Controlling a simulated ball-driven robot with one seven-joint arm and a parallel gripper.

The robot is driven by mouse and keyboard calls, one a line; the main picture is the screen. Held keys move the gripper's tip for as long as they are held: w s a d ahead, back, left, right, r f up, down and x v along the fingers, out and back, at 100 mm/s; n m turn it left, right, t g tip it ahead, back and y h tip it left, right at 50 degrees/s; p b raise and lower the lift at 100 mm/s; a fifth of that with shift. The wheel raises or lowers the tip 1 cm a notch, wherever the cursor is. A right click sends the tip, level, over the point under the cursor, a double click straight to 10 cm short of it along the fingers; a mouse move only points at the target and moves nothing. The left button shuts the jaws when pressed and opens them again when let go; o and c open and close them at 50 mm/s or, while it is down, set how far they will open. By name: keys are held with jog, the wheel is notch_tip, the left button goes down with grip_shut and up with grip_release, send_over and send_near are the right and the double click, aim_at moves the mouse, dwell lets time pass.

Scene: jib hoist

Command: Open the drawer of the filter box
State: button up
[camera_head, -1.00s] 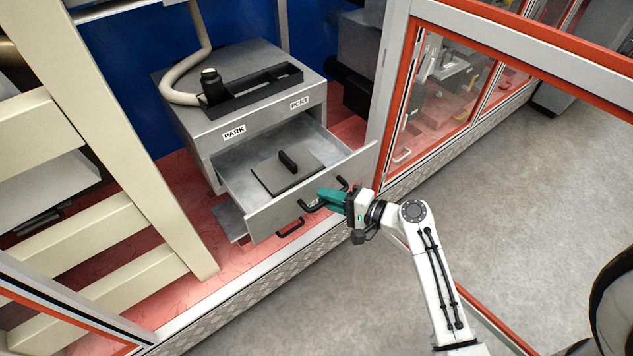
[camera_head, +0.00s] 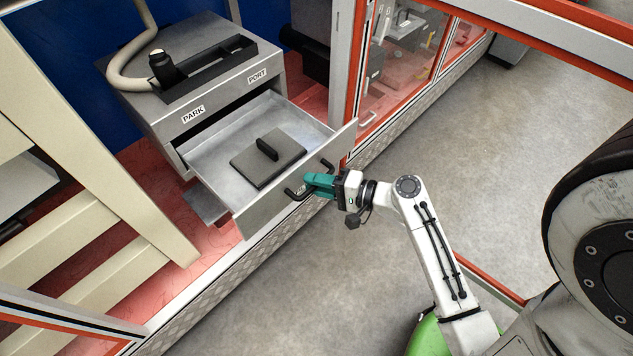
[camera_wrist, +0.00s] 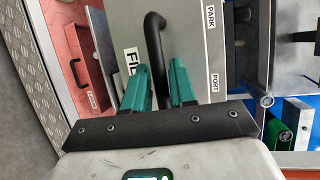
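My gripper (camera_head: 316,184) has teal fingers at the drawer's black handle (camera_head: 293,194). In the wrist view the handle (camera_wrist: 154,38) runs between the two fingers (camera_wrist: 158,88), which are closed about it. The fingers partly hide the white label on the drawer front.
A black tray with a dark cylinder (camera_head: 163,68) sits on top of the box, with a hose beside it. A cream frame (camera_head: 90,150) stands at left. A red-edged glazed panel (camera_head: 400,70) stands right of the drawer. Open grey floor (camera_head: 450,150) lies at right.

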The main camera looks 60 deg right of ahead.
jog(key=v, duration=1)
jog(key=shift+s, duration=0.35)
dwell(0.3)
jog(key=w+a+f+n+g+y+p, duration=0.2)
jog(key=a+f+n+g+y+p, duration=0.15)
jog(key=a+n+g, duration=0.7)
jog(key=s+r+n+g+h+p, duration=0.1)
jog(key=n+h, duration=0.1)
jog(key=s+a+r+n+g+h+p, duration=0.1)
jog(key=r+n+g, duration=0.1)
jog(key=s+a+r+n+g+h, duration=0.1)
jog(key=n+h, duration=0.1)
jog(key=shift+a+r+n+h+p, duration=0.2)
jog(key=shift+a+n+h+p, duration=0.05)
jog(key=shift+n+h+p, duration=0.15)
